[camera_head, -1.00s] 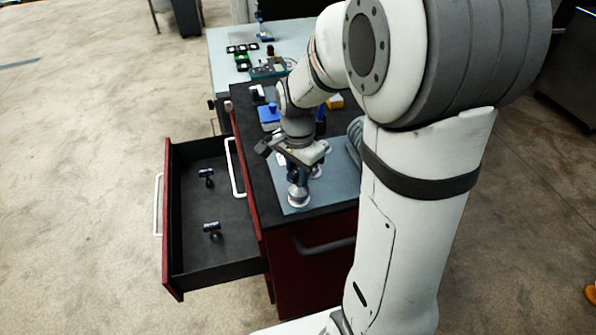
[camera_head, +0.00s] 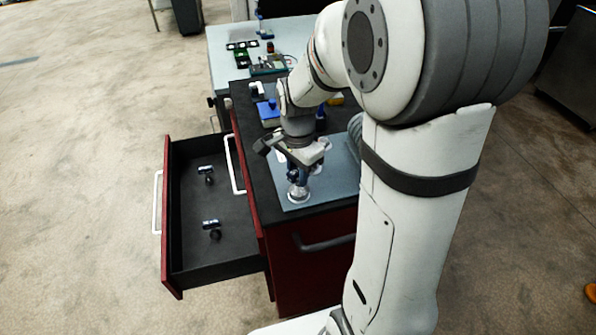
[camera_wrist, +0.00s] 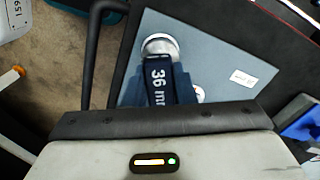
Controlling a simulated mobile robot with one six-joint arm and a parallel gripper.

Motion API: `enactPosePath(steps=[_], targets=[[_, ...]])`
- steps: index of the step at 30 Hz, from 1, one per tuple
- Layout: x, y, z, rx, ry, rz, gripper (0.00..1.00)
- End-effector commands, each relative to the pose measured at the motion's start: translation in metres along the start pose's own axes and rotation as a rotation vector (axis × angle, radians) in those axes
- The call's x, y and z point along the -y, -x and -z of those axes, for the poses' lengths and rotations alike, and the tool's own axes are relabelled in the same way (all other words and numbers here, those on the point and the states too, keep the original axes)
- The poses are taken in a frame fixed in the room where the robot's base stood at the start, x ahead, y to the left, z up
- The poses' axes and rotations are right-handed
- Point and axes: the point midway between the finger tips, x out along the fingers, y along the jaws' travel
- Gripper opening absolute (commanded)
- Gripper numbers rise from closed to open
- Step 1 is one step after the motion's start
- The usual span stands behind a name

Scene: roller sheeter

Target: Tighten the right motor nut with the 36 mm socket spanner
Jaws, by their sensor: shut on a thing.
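My gripper (camera_head: 301,168) is shut on the dark blue spanner marked "36 mm" (camera_wrist: 158,82), over the front of the cabinet top. A silver round part (camera_wrist: 160,45) shows at the far end of the spanner; it also shows below my gripper in the head view (camera_head: 298,195). A second pale round part (camera_wrist: 199,94) is partly hidden beside the spanner. I cannot tell which of these belongs to the right motor nut, or whether the socket is seated on a nut.
The grey-blue mat (camera_head: 338,180) lies on the black-topped red cabinet. An open drawer (camera_head: 190,248) holds two tools (camera_head: 205,170) (camera_head: 210,225). A blue box (camera_head: 268,112) stands behind my gripper. A bench (camera_head: 222,62) with small items is farther back.

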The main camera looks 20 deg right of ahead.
Motion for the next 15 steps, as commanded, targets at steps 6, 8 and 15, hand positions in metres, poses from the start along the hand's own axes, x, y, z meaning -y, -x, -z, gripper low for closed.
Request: enactPosePath(steps=[6,8,15], targets=[[0.0011,0.0002,0.0001,0.0,-0.216,0.001,0.0],[0.0012,0.0003,0.0001,0.0,-0.244,0.001,0.0],[0.0012,0.0003,0.0001,0.0,-0.254,0.001,0.0]])
